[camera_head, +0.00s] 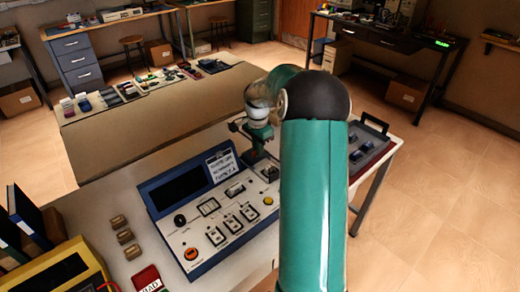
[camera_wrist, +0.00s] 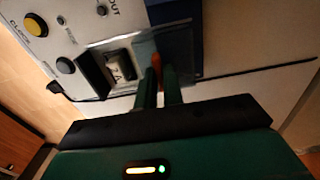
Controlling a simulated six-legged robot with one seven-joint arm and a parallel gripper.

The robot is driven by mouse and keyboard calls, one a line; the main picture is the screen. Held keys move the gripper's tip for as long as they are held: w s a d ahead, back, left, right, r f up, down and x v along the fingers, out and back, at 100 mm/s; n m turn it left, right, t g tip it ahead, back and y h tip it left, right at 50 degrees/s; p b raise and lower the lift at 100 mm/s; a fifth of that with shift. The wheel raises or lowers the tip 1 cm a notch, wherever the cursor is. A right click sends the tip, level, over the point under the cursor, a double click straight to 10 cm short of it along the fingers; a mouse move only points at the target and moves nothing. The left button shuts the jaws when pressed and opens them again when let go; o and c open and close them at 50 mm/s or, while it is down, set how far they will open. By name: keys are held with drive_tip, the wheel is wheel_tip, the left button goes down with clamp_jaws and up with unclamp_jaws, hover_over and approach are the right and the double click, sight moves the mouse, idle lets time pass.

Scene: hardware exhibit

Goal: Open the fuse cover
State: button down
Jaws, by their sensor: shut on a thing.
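The fuse cover (camera_wrist: 108,45) looks like a clear pane in the wrist view, over a dark fuse holder with a pale fuse block (camera_wrist: 122,70) marked "2A". How far the cover is tilted is hard to tell. My gripper (camera_wrist: 162,72) has its two green fingers close together at the cover's edge, around a small orange piece (camera_wrist: 156,61). In the head view my gripper (camera_head: 260,152) is at the upper right corner of the blue-framed control panel (camera_head: 164,226). My own arm and gripper partly hide the fuse there.
The panel has several switches, a yellow button (camera_head: 268,201) and an orange-red button (camera_head: 191,254). A dark tray (camera_head: 376,134) is to the right of my arm. Tan blocks (camera_head: 125,236) and a yellow device (camera_head: 60,272) stand to the left.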

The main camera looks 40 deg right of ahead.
drive_tip(key=c, duration=1.5)
unclamp_jaws()
drive_tip(key=shift+r, duration=0.15)
wheel_tip(320, 180, up, 14)
drive_tip(key=shift+f, duration=0.15)
